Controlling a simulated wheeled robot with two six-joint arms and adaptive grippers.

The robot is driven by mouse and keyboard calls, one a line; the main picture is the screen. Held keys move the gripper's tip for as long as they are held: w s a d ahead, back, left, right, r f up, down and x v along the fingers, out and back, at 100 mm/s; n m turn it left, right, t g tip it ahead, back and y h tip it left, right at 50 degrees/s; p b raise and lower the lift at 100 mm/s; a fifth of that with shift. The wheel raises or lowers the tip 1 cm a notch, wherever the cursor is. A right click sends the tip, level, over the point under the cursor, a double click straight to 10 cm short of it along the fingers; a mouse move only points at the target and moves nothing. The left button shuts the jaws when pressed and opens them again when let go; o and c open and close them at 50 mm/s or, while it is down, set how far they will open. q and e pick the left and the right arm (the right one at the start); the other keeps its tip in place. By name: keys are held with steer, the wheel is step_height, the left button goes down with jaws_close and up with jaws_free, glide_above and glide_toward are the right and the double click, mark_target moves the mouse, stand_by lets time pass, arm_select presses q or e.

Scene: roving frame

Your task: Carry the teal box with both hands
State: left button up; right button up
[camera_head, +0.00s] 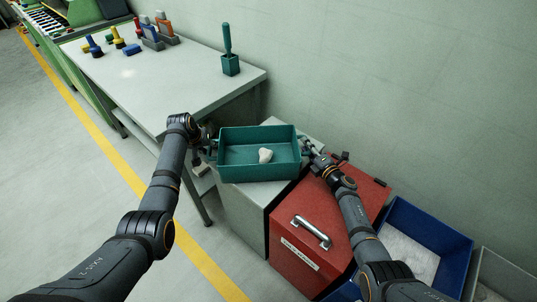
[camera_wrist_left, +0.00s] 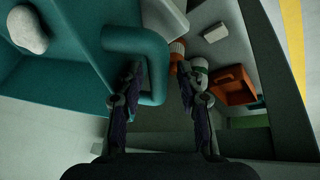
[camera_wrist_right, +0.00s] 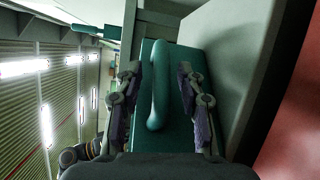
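The teal box (camera_head: 232,170) is an open tray with a pale stone-like lump (camera_head: 265,155) inside. It sits level at the grey cabinet's top; whether it touches the top is hard to tell. My left gripper (camera_head: 209,146) is at its left end. In the left wrist view, the open fingers (camera_wrist_left: 160,88) have the box's looped handle (camera_wrist_left: 154,75) between them, nearer the left finger. My right gripper (camera_head: 309,151) is at its right end. In the right wrist view, the open fingers (camera_wrist_right: 158,88) stand either side of the other handle (camera_wrist_right: 158,95), with gaps visible.
A grey cabinet (camera_head: 243,208) is under the box, beside a red cabinet (camera_head: 335,215) and a blue bin (camera_head: 453,242). A workbench (camera_head: 150,85) at upper left carries several tools and a teal holder (camera_head: 230,66). Open floor with a yellow line (camera_head: 195,253) lies left.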

arm_select(q)
steer(key=shift+r, duration=0.15)
steer(key=v, duration=1.1)
steer(key=shift+r, duration=0.35)
arm_select(e)
steer(key=v, duration=1.2)
arm_select(q)
steer(key=shift+s, duration=0.1)
